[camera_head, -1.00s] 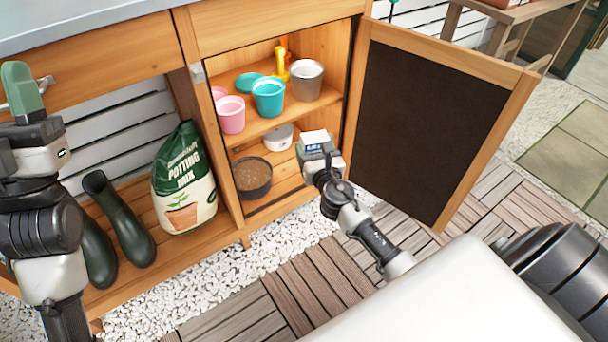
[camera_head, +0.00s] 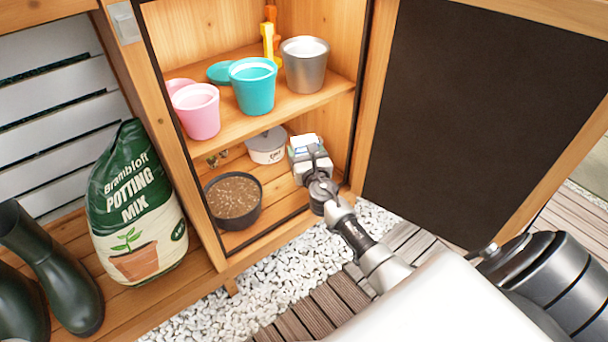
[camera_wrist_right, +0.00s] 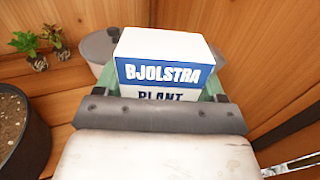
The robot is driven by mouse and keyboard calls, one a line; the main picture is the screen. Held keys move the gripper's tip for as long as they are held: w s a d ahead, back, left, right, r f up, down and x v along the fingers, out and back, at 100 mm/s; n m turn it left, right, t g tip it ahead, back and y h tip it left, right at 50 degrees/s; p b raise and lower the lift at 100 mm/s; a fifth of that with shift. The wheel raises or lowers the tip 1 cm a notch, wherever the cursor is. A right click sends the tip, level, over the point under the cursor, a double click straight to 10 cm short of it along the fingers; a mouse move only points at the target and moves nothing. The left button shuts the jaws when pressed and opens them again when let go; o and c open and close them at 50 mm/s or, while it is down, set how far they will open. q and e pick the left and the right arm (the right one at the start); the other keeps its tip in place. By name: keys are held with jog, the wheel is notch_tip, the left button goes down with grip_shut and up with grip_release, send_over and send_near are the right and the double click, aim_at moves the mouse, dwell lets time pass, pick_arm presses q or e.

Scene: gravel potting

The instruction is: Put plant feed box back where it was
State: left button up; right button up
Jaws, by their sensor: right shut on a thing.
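In the head view the box (camera_head: 304,142) shows only as a small pale top beyond the gripper. In the right wrist view the box stands between the green fingertips (camera_wrist_right: 165,95), and its lower part is hidden. I cannot tell whether it touches the compartment floor (camera_head: 262,222). My left gripper is not in view.
A dark pot of brown soil (camera_head: 234,198) stands left of my right gripper, with a lidded grey tub (camera_head: 267,146) behind. Small plants (camera_wrist_right: 40,45) sit at the back. The shelf above holds pink (camera_head: 197,112), teal (camera_head: 254,88) and metal (camera_head: 305,66) pots. The open door (camera_head: 450,120) is at right.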

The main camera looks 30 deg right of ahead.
notch_tip(320, 180, down, 5)
jog(key=b, duration=0.4)
jog(key=shift+f, duration=0.1)
jog(key=o, duration=1)
